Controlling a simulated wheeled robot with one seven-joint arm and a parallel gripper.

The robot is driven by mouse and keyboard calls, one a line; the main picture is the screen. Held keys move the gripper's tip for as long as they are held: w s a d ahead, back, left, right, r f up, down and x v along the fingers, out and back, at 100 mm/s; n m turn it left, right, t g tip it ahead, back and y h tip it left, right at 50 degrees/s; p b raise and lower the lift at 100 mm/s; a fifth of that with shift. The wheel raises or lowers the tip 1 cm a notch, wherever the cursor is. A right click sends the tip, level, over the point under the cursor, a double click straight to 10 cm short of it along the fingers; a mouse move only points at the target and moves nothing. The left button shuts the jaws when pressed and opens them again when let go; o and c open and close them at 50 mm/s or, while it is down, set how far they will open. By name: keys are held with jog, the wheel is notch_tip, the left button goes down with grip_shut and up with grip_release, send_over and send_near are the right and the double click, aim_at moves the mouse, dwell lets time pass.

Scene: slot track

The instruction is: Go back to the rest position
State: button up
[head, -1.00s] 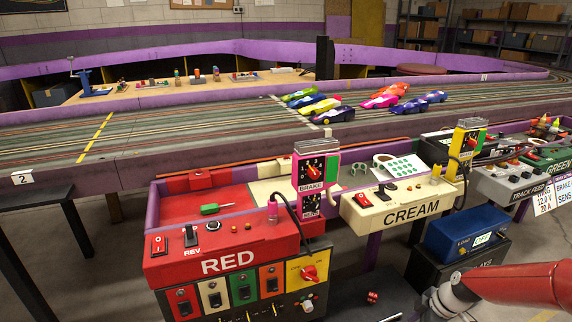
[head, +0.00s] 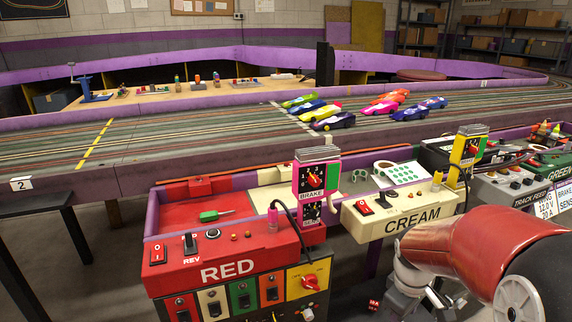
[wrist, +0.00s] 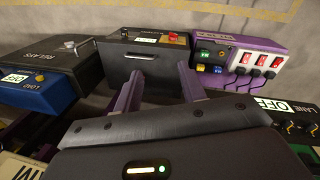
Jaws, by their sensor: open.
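My gripper (wrist: 193,82) shows in the wrist view with its two purple fingers spread apart and nothing between them. Beyond the fingers are a black box (wrist: 137,68) and a purple-sided panel with red switches (wrist: 238,62). In the head view my red arm covers the lower right. The gripper's fingertips cannot be made out there.
The red station (head: 225,245) and the cream station (head: 390,225) stand along the track's near side. A green screwdriver (head: 210,215) lies in the red tray. Several slot cars, one yellow (head: 320,111), sit on the track. A blue box (wrist: 38,97) is left in the wrist view.

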jog(key=s+a+r+m+t+y, duration=0.1)
jog(key=s+a+r+m+t, duration=0.3)
jog(key=s+a+r+m, duration=0.3)
jog(key=s+a+r, duration=0.2)
jog(key=s+r, duration=0.3)
jog(key=s, duration=0.1)
jog(key=shift+a+r+t, duration=0.15)
jog(key=shift+a+t, duration=0.15)
jog(key=shift+a, duration=0.1)
